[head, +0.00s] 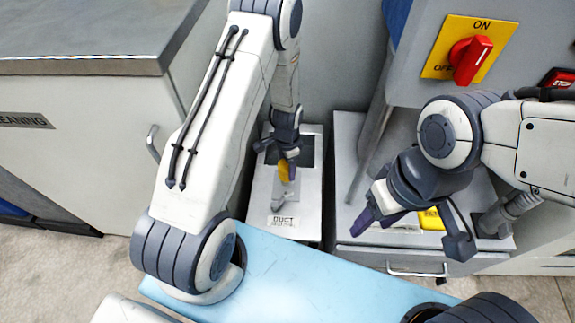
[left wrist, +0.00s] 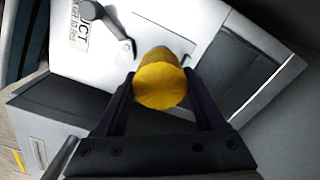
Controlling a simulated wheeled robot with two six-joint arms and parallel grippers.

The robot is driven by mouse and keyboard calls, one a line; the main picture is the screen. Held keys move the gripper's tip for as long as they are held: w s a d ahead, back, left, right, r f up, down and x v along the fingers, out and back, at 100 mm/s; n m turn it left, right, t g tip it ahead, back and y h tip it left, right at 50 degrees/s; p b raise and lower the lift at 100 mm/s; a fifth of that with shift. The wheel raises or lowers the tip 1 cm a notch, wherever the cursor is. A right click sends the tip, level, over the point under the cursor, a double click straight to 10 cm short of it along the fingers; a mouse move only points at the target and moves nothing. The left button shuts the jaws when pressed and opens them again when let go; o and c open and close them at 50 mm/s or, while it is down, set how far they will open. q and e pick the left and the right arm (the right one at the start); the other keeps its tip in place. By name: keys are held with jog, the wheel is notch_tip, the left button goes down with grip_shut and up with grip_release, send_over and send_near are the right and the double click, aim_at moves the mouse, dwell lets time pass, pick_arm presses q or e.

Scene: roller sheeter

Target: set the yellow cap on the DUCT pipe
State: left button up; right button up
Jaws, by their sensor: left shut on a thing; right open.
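The yellow cap (head: 284,171) is held in my left gripper (head: 285,160) over the box with the DUCT label (head: 284,222). In the left wrist view the cap (left wrist: 160,80) sits between both fingers (left wrist: 163,92), its round face toward the camera. My left gripper is shut on it. The DUCT pipe cannot be made out clearly; the cap and gripper cover that part of the box top. Whether the cap touches anything below cannot be told. My right gripper (head: 415,228) is open and empty, over the grey cabinet on the right.
A grey lever with a dark knob (left wrist: 91,10) lies on the box top near the label. The box has a dark opening (left wrist: 238,72). A yellow item (head: 432,219) lies on the cabinet behind my right gripper. A red ON/OFF switch (head: 470,60) is above.

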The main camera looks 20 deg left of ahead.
pick_arm(q)
jog(key=shift+f, duration=0.25)
jog(key=shift+f+b, duration=0.35)
jog(key=shift+f, duration=0.1)
jog(key=shift+f, duration=0.15)
dwell(0.3)
jog(key=shift+f+b, duration=0.35)
jog(key=shift+f, duration=0.15)
jog(key=shift+f+b, duration=0.5)
jog(key=shift+f, duration=0.45)
dwell(0.6)
jog(key=o, duration=1.4)
jog(key=shift+c, duration=0.2)
